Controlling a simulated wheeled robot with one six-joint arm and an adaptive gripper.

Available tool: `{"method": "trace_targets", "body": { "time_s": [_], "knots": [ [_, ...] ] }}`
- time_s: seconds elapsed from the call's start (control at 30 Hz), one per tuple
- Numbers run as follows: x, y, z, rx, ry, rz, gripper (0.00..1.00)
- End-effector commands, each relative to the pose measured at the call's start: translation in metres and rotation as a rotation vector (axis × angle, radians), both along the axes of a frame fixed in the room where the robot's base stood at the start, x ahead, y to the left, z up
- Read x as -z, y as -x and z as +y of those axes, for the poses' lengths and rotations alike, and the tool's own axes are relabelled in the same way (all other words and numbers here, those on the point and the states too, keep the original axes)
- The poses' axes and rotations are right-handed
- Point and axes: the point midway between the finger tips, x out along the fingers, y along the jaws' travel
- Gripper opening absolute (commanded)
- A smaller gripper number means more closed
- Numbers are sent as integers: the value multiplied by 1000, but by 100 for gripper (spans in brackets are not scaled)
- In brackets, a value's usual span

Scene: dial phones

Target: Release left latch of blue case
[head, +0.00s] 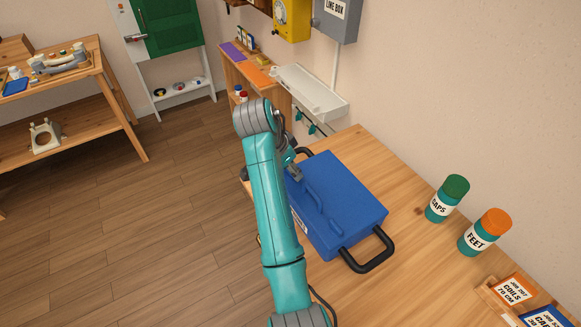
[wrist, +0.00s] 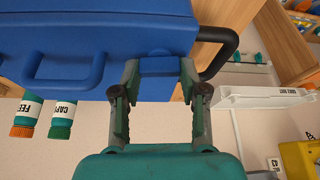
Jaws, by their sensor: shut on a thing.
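The blue case (head: 350,185) lies flat on the wooden bench in the head view, with a raised blue handle on it. In the wrist view the case (wrist: 100,25) fills the top left, with its blue handle (wrist: 65,82) to the left of my gripper. My gripper (wrist: 159,68) has its fingers on either side of a blue latch (wrist: 160,66), shut on it, close to the case end with a black side handle (wrist: 228,50). In the head view my gripper (head: 294,174) is over the far left part of the case, partly hidden by my arm.
A green-capped jar (head: 447,199) and an orange-capped jar (head: 485,232) stand right of the case. Labelled boxes (head: 513,290) sit at the lower right. A white tray (head: 308,92) is on the wall beyond the bench. Bare bench (head: 400,285) lies in front of the jars.

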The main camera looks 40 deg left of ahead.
Motion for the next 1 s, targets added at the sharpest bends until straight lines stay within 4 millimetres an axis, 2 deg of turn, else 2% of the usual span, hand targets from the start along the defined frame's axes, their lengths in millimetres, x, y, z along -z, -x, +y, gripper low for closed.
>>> {"method": "trace_targets", "body": {
  "time_s": [1.0],
  "knots": [
    [1,-1,-5,-936,0,2,8]
  ]
}}
